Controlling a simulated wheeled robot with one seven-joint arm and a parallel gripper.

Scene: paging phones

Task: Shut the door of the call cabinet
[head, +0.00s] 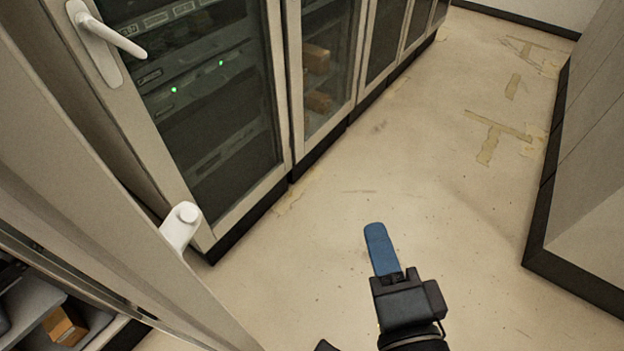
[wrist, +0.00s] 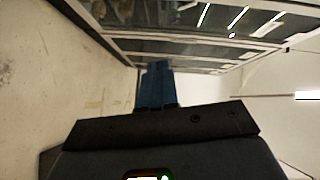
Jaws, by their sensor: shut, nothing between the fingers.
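A grey-framed door (head: 120,225) stands open at the left of the head view, seen nearly edge-on. A white handle (head: 182,226) sticks out on its far side. Below and left of the door, the open inside of the cabinet (head: 25,300) shows shelves; I take this to be the call cabinet, though no label is visible. My gripper (head: 376,228) is shut and empty, its blue fingers over the bare floor to the right of the door and apart from it. The blue fingers also show in the wrist view (wrist: 158,68). Most of the door's outer face is hidden.
A small cardboard box (head: 65,326) sits on a shelf inside. Closed glass-door cabinets (head: 215,110) line the left, the nearest with a white lever handle (head: 105,40). A grey block (head: 590,180) with a dark base stands at right. The floor (head: 400,170) between is clear, with tape marks.

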